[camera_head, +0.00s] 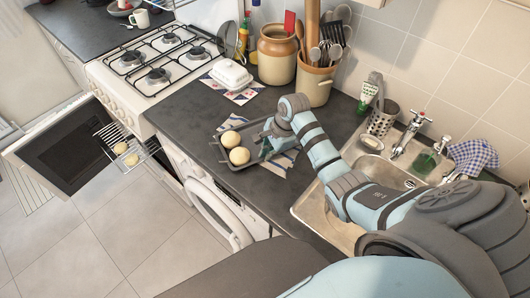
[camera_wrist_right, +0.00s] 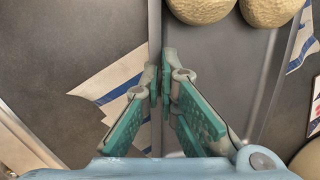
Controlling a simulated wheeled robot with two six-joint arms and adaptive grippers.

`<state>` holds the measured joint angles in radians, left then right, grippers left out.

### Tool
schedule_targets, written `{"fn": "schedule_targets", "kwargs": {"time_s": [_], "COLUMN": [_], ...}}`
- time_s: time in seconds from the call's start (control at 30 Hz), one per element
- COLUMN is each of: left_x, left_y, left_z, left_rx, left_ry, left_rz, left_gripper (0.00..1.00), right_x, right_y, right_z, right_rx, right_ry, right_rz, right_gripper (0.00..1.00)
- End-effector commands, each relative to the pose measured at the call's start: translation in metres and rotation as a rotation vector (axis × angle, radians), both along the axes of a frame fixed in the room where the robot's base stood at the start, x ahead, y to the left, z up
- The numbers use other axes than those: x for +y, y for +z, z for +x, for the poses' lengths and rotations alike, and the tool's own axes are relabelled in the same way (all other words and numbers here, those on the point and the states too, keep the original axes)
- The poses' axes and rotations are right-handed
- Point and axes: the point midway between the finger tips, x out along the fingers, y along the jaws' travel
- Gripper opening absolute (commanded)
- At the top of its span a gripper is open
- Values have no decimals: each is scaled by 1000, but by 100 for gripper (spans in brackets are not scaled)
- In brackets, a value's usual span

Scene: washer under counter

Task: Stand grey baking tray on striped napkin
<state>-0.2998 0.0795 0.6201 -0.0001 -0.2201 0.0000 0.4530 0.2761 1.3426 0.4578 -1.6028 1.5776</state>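The grey baking tray (camera_head: 219,152) is on the dark worktop, with two round buns (camera_head: 239,155) at its left end. The striped napkin (camera_head: 284,161), white with blue stripes, shows at the tray's near right side, partly hidden by my right gripper. In the right wrist view the napkin (camera_wrist_right: 120,78) comes up to the tray's rim; I cannot tell whether it runs underneath. My right gripper (camera_wrist_right: 160,88) has its fingers close together on either side of the rim of the tray (camera_wrist_right: 215,95), shut on it. My left gripper is not in view.
A white butter dish (camera_head: 231,75) on a patterned cloth, a brown jar (camera_head: 277,55) and a utensil crock (camera_head: 316,84) stand behind the tray. The sink (camera_head: 375,172) is to the right. The hob (camera_head: 160,60) is left. The worktop's front edge is close.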

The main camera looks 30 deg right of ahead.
Motion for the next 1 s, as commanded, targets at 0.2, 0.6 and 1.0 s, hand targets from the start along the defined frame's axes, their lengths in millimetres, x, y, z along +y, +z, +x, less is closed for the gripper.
{"fn": "schedule_targets", "kwargs": {"time_s": [0.2, 0.6, 1.0], "left_x": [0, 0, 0], "left_y": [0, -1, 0], "left_z": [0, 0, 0], "left_rx": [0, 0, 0], "left_ry": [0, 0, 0], "left_rz": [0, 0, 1], "left_gripper": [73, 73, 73], "right_x": [1, 1, 0], "right_y": [-4, -12, -10], "right_z": [0, -3, -2], "right_rx": [2, 12, 9], "right_ry": [0, 2, 1], "right_rz": [0, 1, -1], "right_gripper": [0, 25, 25]}}
